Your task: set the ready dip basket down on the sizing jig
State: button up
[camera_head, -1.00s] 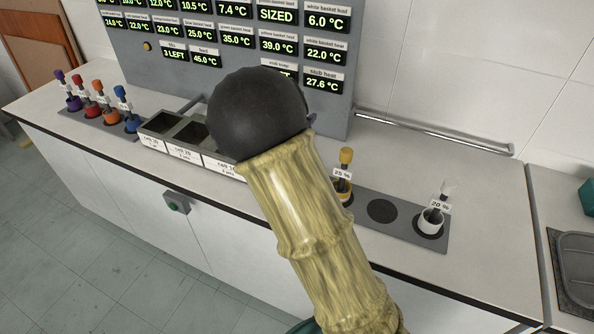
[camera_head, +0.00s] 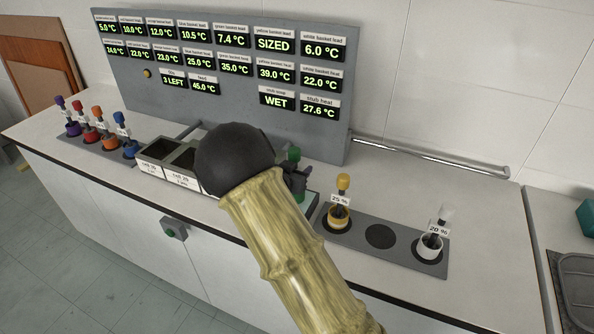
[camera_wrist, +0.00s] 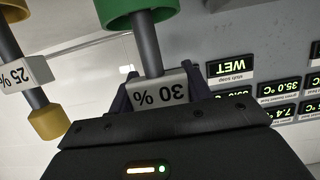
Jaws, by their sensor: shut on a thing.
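My gripper (camera_head: 297,177) is shut on the stem of the green dip basket (camera_head: 295,154), left of the yellow basket. In the wrist view, my gripper (camera_wrist: 160,92) grips beside its "30 %" tag, and the green basket (camera_wrist: 130,8) is partly cut off by the top edge. The yellow basket (camera_head: 341,205), tagged 25 %, and the white basket (camera_head: 431,245), tagged 20 %, stand in the grey rack (camera_head: 405,253) with an empty round place (camera_head: 380,236) between them. I cannot tell which fixture is the sizing jig, or whether the green basket touches anything below.
The readout panel (camera_head: 220,75) shows yellow basket lead SIZED and stub soap WET. Open-topped cells (camera_head: 160,152) stand left of my arm, which hides part of them. Purple, red, orange and blue baskets (camera_head: 98,130) stand far left. A rail (camera_head: 430,155) runs along the wall.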

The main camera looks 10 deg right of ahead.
jog(key=shift+f, duration=0.4)
jog(key=shift+f, duration=0.15)
jog(key=o, duration=1.5)
jog(key=shift+o, duration=0.2)
jog(key=b+v, duration=0.2)
jog(key=v, duration=1)
